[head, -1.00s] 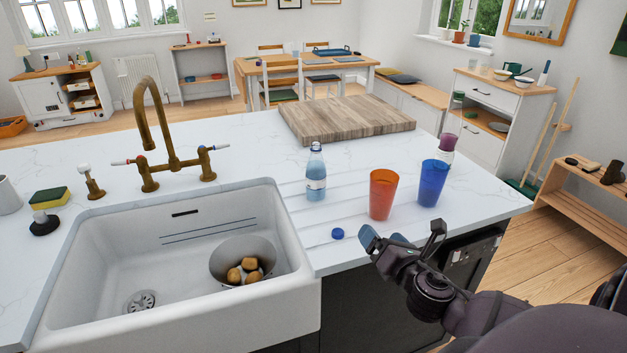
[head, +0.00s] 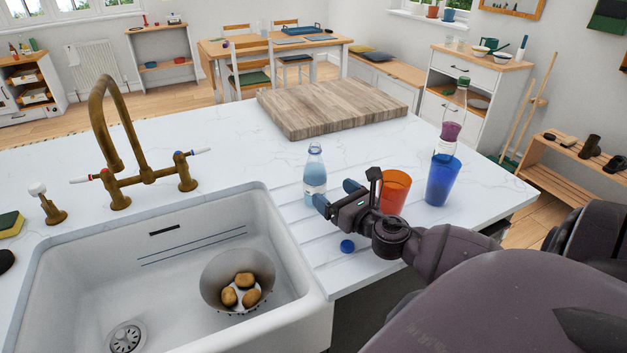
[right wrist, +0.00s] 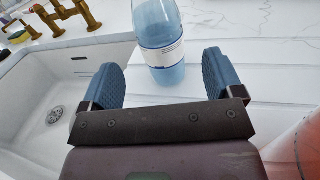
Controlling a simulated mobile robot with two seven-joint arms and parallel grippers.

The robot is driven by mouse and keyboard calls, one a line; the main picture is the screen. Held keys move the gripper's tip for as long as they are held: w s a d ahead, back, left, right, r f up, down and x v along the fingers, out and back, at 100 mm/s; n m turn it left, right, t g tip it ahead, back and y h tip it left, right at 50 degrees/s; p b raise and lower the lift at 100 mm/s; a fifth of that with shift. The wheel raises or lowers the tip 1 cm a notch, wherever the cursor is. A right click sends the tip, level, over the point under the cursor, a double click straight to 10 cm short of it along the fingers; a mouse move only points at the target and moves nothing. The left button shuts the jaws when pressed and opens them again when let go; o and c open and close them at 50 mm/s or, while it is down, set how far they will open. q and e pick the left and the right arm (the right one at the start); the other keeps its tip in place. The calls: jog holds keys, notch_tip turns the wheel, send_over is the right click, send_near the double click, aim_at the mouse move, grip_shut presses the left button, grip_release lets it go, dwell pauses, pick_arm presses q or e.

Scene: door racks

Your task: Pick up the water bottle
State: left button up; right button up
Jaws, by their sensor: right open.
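The water bottle (head: 315,172) is clear with blue-tinted water and a white label. It stands upright, without a cap, on the white counter right of the sink. My right gripper (head: 335,195) is open and empty, close in front of the bottle in the head view. In the right wrist view the bottle (right wrist: 159,45) stands just beyond the gap between the two blue fingertips (right wrist: 163,78), with its upper part cut off by the frame. My left gripper is not in view.
An orange cup (head: 394,190), partly behind my right gripper, and a blue cup (head: 440,182) stand to the right. The sink (head: 170,240) is left; a wooden board (head: 330,108) lies behind.

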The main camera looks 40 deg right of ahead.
aim_at(322, 185)
jog(key=shift+w+d+f, duration=0.1)
jog(key=shift+w+d, duration=0.1)
jog(key=shift+w, duration=1.7)
jog(key=shift+w+d+f, duration=0.1)
jog(key=shift+w+d, duration=0.05)
jog(key=shift+w, duration=1.75)
jog(key=c, duration=1.2)
